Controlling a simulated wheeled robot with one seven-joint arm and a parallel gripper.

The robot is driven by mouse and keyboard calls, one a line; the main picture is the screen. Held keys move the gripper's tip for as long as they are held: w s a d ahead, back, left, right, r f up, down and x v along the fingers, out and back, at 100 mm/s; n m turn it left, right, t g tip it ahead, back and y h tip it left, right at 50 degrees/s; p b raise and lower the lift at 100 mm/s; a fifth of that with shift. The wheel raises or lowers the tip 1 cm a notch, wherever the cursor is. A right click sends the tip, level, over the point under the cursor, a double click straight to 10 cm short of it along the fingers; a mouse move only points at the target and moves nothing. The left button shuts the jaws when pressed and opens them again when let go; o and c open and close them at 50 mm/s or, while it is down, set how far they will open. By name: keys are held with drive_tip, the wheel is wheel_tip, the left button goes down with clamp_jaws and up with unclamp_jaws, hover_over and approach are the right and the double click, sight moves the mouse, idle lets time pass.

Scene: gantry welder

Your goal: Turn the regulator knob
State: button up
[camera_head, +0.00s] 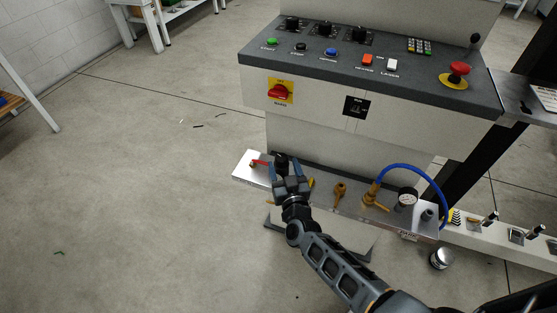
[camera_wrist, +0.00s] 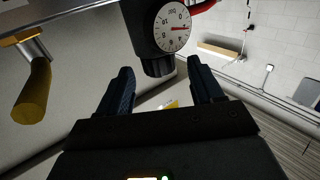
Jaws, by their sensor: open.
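The black regulator (camera_wrist: 140,25) shows at the top middle of the wrist view, with a round white bar gauge (camera_wrist: 173,27) on its side. Its ribbed black knob (camera_wrist: 158,67) is at the end facing my gripper. My gripper (camera_wrist: 160,74) is open, and the knob appears between its two fingertips with a gap on each side. Whether the knob is in depth between the fingers, I cannot tell. In the head view, my gripper (camera_head: 285,172) is at the regulator (camera_head: 281,160) on the left part of the metal shelf, hiding much of it.
A red-handled valve (camera_head: 260,163) is left of the regulator on the shelf (camera_head: 245,173). Brass fittings (camera_head: 340,193), a blue hose (camera_head: 410,167) and a gauge (camera_head: 407,197) are to the right. The control panel (camera_head: 400,90) overhangs behind.

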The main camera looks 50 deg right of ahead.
sight(283, 163)
drive_tip(key=shift+x, duration=1.9)
drive_tip(key=shift+c, duration=0.4)
drive_tip(key=c, duration=0.9)
drive_tip(key=shift+o, duration=0.2)
drive_tip(key=b, duration=0.2)
drive_tip(key=shift+w+f+n+t+y+b, duration=0.1)
drive_tip(key=shift+f+n+t+y+b, duration=0.2)
drive_tip(key=shift+t+y, duration=0.1)
drive_tip(key=shift+a+r+n+t+y+b, duration=0.15)
drive_tip(key=shift+n+t+y+b, duration=0.25)
drive_tip(key=shift+b, duration=0.4)
drive_tip(key=shift+r, duration=0.15)
